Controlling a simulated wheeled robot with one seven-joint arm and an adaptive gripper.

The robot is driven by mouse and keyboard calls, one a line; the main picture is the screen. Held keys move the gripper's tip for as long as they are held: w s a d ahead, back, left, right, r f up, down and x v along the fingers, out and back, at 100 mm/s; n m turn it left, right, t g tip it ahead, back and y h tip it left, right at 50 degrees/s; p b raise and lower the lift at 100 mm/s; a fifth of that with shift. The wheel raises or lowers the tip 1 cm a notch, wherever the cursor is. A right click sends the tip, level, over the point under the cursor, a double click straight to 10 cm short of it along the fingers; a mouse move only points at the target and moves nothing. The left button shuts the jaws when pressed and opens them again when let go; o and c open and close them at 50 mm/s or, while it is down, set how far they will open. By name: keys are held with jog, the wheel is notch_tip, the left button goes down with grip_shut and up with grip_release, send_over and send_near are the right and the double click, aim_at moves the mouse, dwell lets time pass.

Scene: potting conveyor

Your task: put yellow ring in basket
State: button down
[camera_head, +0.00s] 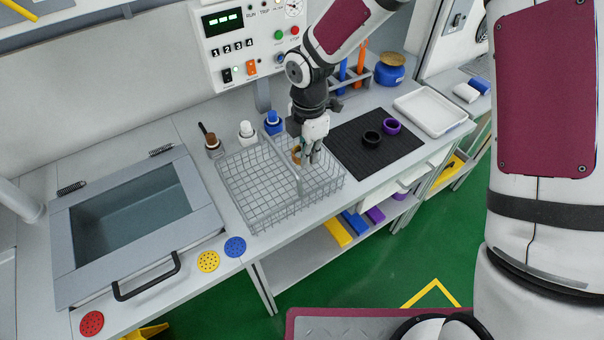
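A wire basket (262,186) with two compartments stands on the bench. A yellow-orange ring (296,155) shows at the right compartment, beside my gripper's left finger and partly hidden by it. My gripper (309,160) points down into the right compartment, its fingertips below the rim level. The fingers are small in view, and I cannot tell whether they grip the ring or stand apart from it. I also cannot tell whether the ring touches the basket floor.
Black (372,138) and purple (392,126) rings lie on a black mat (350,154) right of the basket. A white tray (432,109) is further right. Small bottles (247,132) stand behind the basket. A sink-like bath (131,223) and coloured perforated discs (208,261) are left.

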aim_at(307, 178)
jog(key=shift+f+p, duration=0.3)
jog(key=shift+f, duration=2.7)
jog(key=shift+f, duration=0.2)
jog(key=c, duration=1.9)
grip_release()
jog(key=shift+o, duration=0.5)
jog(key=shift+r, duration=0.1)
notch_tip(307, 178, up, 12)
jog(key=shift+r+b, duration=0.1)
jog(key=shift+b, duration=0.5)
